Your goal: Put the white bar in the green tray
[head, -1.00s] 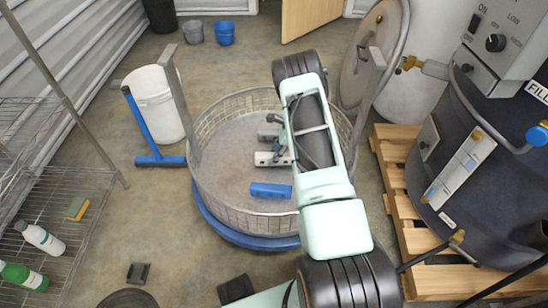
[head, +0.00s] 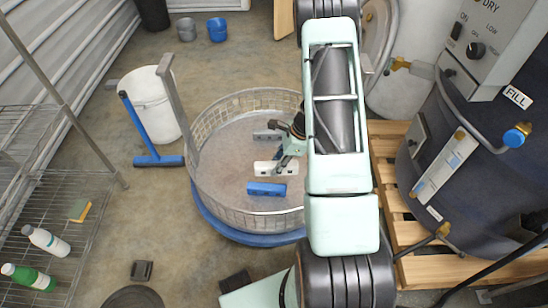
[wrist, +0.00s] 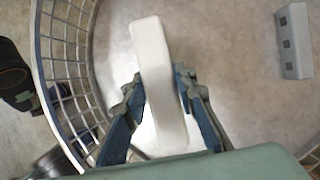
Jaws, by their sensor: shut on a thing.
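The white bar (head: 272,168) is at my gripper (head: 285,158), inside the round wire basket (head: 208,190). In the wrist view the white bar (wrist: 152,50) stands between the two fingers of my gripper (wrist: 161,88), which are shut on it from both sides. The bar is long and plain, with its far end sticking out beyond the fingertips. I cannot tell how far it is above the basket floor. I make out no green tray in either current view.
A blue bar (head: 266,189) and a grey bar (head: 267,135) lie on the basket floor; the grey one (wrist: 293,42) also shows in the wrist view. A white bucket (head: 154,105) and wire shelf (head: 75,190) stand left. A dark tank (head: 470,150) on a pallet (head: 388,140) stands right.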

